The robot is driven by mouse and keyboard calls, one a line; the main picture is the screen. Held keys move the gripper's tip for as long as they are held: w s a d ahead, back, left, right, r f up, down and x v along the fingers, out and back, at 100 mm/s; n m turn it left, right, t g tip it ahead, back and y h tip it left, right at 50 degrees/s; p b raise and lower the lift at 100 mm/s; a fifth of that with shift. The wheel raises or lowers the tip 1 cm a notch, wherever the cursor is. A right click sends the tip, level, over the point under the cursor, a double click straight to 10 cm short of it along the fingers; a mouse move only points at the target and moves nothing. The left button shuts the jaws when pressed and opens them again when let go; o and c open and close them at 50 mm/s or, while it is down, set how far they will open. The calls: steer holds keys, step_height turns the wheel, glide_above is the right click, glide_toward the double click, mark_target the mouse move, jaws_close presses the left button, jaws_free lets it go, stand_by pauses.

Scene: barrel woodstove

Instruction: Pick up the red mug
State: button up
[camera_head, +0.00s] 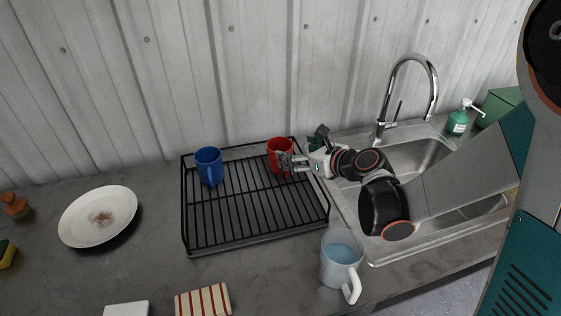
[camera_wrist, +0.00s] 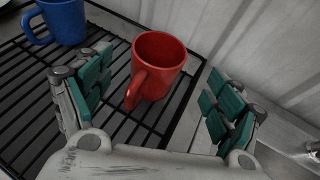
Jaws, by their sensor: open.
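The red mug (camera_head: 279,153) stands upright at the back right of the black dish rack, near the wall. In the wrist view the red mug (camera_wrist: 157,68) shows its open rim, with its handle pointing towards my gripper and a little left. My gripper (camera_head: 285,163) is right at the mug in the head view and covers part of it. In the wrist view my gripper (camera_wrist: 160,100) is open, its teal-padded fingers spread to the left and right of the mug. The mug lies ahead of and between them, with gaps on both sides.
A blue mug (camera_head: 209,164) stands on the dish rack (camera_head: 255,240) at the left. The corrugated wall (camera_head: 180,80) is close behind. The sink (camera_head: 425,160) and faucet (camera_head: 410,62) are at the right. A translucent mug (camera_head: 341,262) stands in front of the rack, and a plate (camera_head: 75,222) lies left.

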mark_target(288, 151)
steer(key=x, duration=0.2)
steer(key=b+x, duration=0.1)
steer(key=x, duration=0.1)
steer(key=b+x, duration=0.1)
steer(key=x, duration=0.2)
steer(key=shift+s+f, duration=0.1)
steer(key=shift+f, duration=0.25)
steer(key=shift+w+a+f+b, duration=0.1)
steer(key=shift+w+a+b, duration=0.15)
steer(key=shift+w+b, duration=0.1)
steer(key=c, duration=1.4)
